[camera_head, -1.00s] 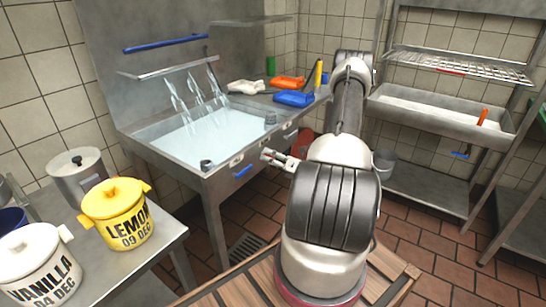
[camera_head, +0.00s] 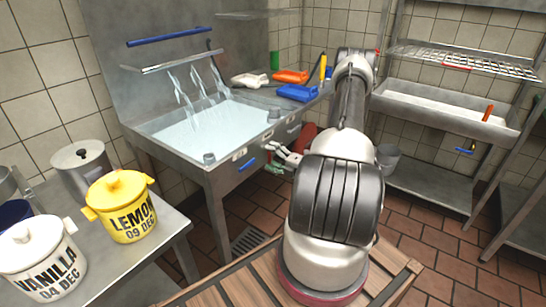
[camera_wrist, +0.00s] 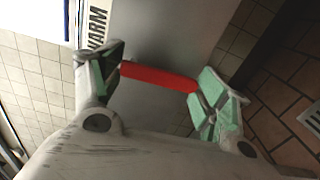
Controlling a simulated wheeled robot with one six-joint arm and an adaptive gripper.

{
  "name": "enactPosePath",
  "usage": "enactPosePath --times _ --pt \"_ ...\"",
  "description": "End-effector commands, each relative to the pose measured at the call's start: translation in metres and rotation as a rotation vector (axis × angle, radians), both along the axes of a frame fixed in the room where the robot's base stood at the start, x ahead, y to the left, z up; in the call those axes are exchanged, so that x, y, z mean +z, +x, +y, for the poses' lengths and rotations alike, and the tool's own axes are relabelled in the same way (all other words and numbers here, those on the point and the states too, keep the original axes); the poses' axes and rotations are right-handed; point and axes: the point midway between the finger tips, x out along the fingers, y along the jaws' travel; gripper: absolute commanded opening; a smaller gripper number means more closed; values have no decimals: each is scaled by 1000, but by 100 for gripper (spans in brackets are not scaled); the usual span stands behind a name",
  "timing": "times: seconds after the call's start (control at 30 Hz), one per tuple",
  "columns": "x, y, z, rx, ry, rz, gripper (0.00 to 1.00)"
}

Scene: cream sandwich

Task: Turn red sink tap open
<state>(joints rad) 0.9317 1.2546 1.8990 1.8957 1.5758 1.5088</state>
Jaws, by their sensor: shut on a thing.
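The red tap handle (camera_wrist: 158,77) is a flat red bar on the grey sink front, beside a label reading WARM. In the wrist view my gripper (camera_wrist: 160,82) has its two green-padded fingers at either end of the bar, shut on it. In the head view my gripper (camera_head: 283,158) is at the front of the metal sink (camera_head: 215,174), right of the blue tap handle (camera_head: 247,164). The red handle cannot be made out there. Streams of water (camera_head: 197,85) fall into the filled basin.
A yellow LEMON pot (camera_head: 130,222) and a white VANILLA pot (camera_head: 40,262) stand on the left table. Blue (camera_head: 297,92) and orange (camera_head: 290,76) items lie on the sink counter. A grey bucket (camera_head: 388,158) is right of my arm. Some tiled floor is clear.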

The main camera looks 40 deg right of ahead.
Motion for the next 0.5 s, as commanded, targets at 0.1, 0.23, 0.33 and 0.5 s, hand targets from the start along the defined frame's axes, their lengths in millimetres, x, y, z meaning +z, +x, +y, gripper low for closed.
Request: enactPosePath --times 0.1,0.23,0.33,0.5 --pt "-1 0 0 -4 32 14 32" --pt "-2 0 1 -4 53 21 32" --pt "-2 0 1 -4 62 24 32" --pt "-2 -1 1 -4 64 26 32"
